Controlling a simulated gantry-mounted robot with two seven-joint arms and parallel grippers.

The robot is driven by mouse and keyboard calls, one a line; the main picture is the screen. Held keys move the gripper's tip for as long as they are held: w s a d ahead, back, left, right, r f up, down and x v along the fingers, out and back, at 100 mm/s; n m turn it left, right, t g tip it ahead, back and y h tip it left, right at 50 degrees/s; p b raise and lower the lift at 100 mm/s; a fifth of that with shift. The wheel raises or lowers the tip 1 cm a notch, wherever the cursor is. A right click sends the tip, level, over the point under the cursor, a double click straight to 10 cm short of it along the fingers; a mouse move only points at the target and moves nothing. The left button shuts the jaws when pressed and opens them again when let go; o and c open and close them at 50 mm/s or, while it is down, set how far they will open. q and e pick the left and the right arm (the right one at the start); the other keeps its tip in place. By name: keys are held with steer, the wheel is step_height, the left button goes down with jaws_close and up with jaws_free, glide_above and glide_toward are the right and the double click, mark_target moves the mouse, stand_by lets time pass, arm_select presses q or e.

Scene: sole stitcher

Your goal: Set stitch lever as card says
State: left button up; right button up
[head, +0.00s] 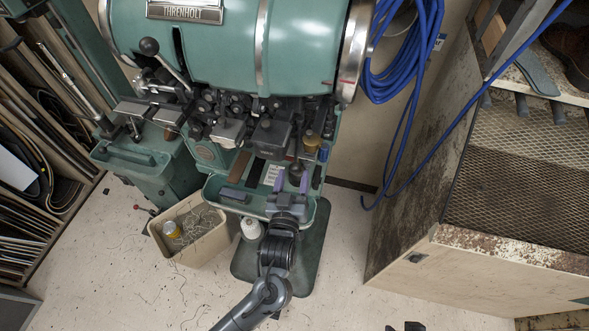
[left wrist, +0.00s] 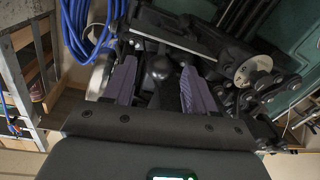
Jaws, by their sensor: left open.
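The green stitching machine (head: 280,45) stands at the back. A lever with a black ball knob (head: 149,46) rises on its left side. My left gripper (head: 291,181) is at the front of the machine, over the green tray, with its purple-grey fingers apart. In the left wrist view a dark round knob (left wrist: 158,68) shows between the open fingers; I cannot tell whether they touch it. A pale card (head: 273,176) with small print lies just left of the fingers; its text is unreadable. Two dark tips (head: 405,327) at the bottom edge may be my right gripper.
A bin (head: 190,250) with thread scraps and a yellow can stands on the floor at left. A white spool (head: 251,228) sits beside my left arm. A rusty-edged mesh rack (head: 520,160) fills the right. Blue hose (head: 400,75) hangs behind. Floor at lower right is clear.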

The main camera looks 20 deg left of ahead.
arm_select(q)
steer(key=s, duration=0.7)
steer(key=shift+s+d, duration=0.15)
steer(key=shift+d, duration=0.2)
